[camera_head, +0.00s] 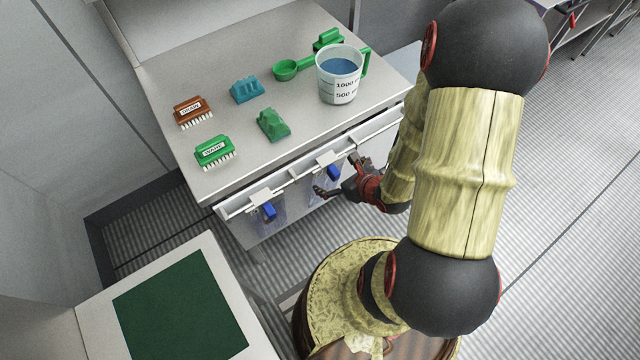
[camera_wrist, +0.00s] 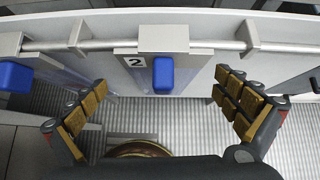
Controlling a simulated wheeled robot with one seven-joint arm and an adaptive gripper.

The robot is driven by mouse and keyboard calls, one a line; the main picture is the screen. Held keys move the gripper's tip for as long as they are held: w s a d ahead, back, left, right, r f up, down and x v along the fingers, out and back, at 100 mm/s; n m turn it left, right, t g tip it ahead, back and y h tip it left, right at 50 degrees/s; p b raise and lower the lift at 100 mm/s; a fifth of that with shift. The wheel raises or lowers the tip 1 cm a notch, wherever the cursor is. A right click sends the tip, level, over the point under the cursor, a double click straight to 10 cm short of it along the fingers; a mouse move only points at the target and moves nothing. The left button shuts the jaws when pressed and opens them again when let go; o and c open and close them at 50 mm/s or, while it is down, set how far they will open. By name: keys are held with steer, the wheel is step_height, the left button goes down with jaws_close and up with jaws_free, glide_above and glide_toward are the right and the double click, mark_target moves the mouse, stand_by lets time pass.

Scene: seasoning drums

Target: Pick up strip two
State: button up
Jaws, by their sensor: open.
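Strip two (camera_wrist: 163,38) hangs at the front rail, with a pale metal top plate, a "2" label and a blue block (camera_wrist: 163,74) on its front. In the head view its blue block (camera_head: 333,173) shows near the middle of the rail, beside my fingers. My gripper (camera_wrist: 160,88) is open, one finger on each side of the blue block and apart from it. It also shows in the head view (camera_head: 336,178), in front of the rail. The strip's lower part is hard to make out.
Another strip with a blue block (camera_head: 268,211) hangs to the left on the rail (camera_head: 300,170). The counter (camera_head: 215,95) above holds brown and green brushes (camera_head: 214,151), teal and green blocks (camera_head: 272,124), a green scoop (camera_head: 286,70) and a measuring jug (camera_head: 340,88). Striped floor lies below.

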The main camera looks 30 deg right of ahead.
mark_target(327, 178)
steer(key=shift+s+d+f+m, duration=0.2)
steer(key=shift+f+m, duration=0.1)
steer(key=shift+f, duration=0.15)
steer(key=shift+w+f, duration=0.15)
steer(key=shift+f, duration=0.15)
steer(key=shift+b+x, duration=1.95)
steer(key=shift+x, duration=1.6)
steer(key=shift+c, duration=0.8)
steer(key=c, duration=1.3)
steer(key=shift+c, duration=0.2)
